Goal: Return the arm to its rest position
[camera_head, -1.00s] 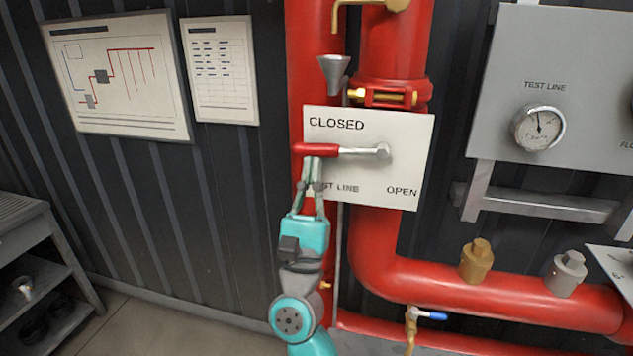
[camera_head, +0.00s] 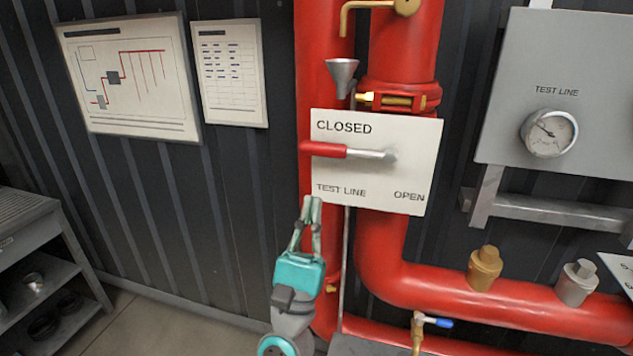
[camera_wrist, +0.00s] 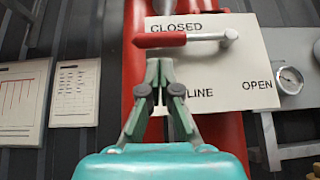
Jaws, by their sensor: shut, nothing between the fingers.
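My gripper (camera_head: 312,206) is shut and empty, in front of the left red pipe, just below the lower left of the white test line plate (camera_head: 405,190). The lever with the red handle (camera_head: 323,149) lies across the plate, its handle pointing left near the word CLOSED. The gripper is below the handle and apart from it. In the wrist view the shut fingertips (camera_wrist: 159,66) show just below the red handle (camera_wrist: 160,40) in the picture. My teal arm reaches up from the bottom of the head view.
Red pipes (camera_head: 400,260) run behind and right of my arm. A gauge panel (camera_head: 560,90) is at the right. A small valve with a blue handle (camera_head: 438,322) is low on the pipe. A grey shelf (camera_head: 40,240) stands at the left.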

